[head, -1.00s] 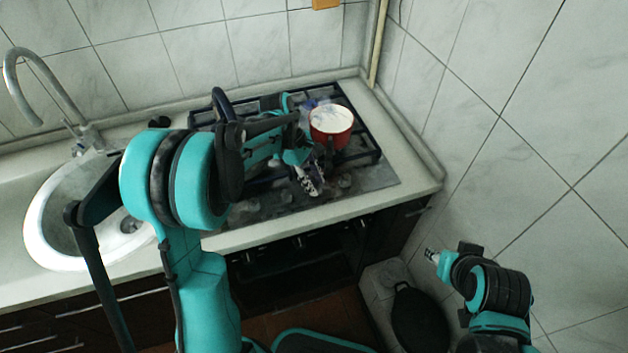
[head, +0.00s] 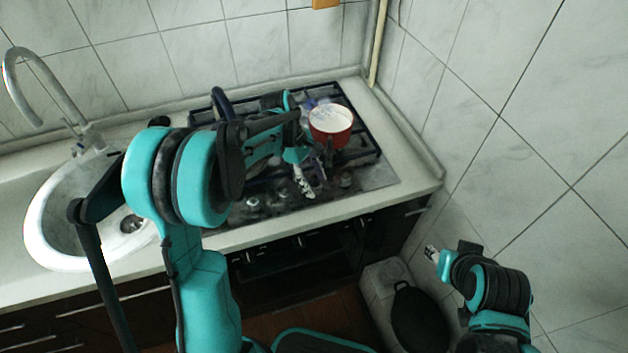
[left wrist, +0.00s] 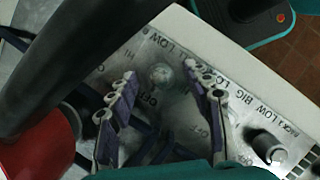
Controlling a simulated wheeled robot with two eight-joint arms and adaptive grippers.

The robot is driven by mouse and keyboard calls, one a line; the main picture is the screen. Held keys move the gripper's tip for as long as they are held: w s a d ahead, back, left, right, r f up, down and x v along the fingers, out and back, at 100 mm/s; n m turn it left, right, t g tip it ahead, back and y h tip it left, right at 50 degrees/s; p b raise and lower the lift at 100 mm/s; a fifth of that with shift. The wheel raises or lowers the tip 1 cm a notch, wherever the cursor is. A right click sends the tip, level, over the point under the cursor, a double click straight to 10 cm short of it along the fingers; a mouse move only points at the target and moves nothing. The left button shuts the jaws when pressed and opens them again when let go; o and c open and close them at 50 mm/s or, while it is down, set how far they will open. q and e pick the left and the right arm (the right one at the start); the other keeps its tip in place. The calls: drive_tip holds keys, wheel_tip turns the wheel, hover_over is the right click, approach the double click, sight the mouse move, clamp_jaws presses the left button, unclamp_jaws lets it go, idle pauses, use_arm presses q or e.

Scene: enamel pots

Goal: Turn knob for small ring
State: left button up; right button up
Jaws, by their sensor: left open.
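My left gripper (head: 304,186) is open over the front control strip of the stove (head: 375,181). Another knob (left wrist: 268,146) stands to the right, outside the fingers. Printed labels such as LOW, BIG and OFF lie around the knobs, partly hidden by the fingers. My right gripper (head: 432,254) is off to the right, away from the stove, and its jaws are too small to judge.
A red pot (head: 331,127) with pale contents stands on the burners just behind my left gripper; it also shows in the left wrist view (left wrist: 42,150). A round sink (head: 60,258) with a tap (head: 45,92) is on the left. The tiled wall (head: 540,130) bounds the right.

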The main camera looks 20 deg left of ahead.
use_arm(q)
drive_tip(key=s+v, duration=0.1)
drive_tip(key=v, duration=1)
drive_tip(key=shift+w+a+r, duration=0.2)
drive_tip(key=shift+w+r, duration=0.2)
drive_tip(key=shift+w, duration=0.1)
drive_tip(key=s+d+f+m+t+y, duration=0.1)
drive_tip(key=s+m+t+y, duration=0.1)
drive_tip(key=s+m+t, duration=0.2)
drive_tip(key=s+d+f+m+t+y, duration=0.1)
drive_tip(key=s+m+t, duration=0.3)
drive_tip(key=s+m, duration=0.7)
drive_tip(key=shift+s+d+f+m+y, duration=0.3)
drive_tip(key=shift+s+y, duration=0.4)
drive_tip(key=shift+s, duration=1.1)
drive_tip(key=shift+a+f, duration=0.1)
